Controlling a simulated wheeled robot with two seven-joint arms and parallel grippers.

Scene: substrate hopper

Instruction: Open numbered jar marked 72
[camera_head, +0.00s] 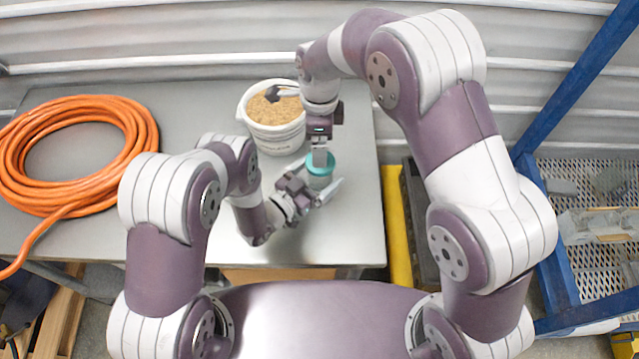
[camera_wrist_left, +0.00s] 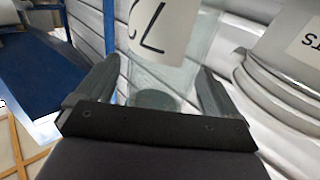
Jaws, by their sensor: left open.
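The jar (camera_head: 320,180) stands on the grey table with a teal lid (camera_head: 321,164). In the left wrist view the clear glass jar (camera_wrist_left: 172,75) carries a white label (camera_wrist_left: 160,28) reading 72, seen turned over. My left gripper (camera_head: 316,187) is open, its two fingers on either side of the jar with visible gaps; it also shows in the left wrist view (camera_wrist_left: 157,80). My right gripper (camera_head: 320,157) comes down from above at the lid. Its fingers overlap in this view, so its grip on the lid cannot be told.
A white tub (camera_head: 275,137) of brown grains with a dark scoop (camera_head: 273,93) stands just behind the jar. A coiled orange hose (camera_head: 140,130) covers the table's left. A blue frame (camera_head: 560,110) with perforated shelves stands at right. The table's front right corner is bare.

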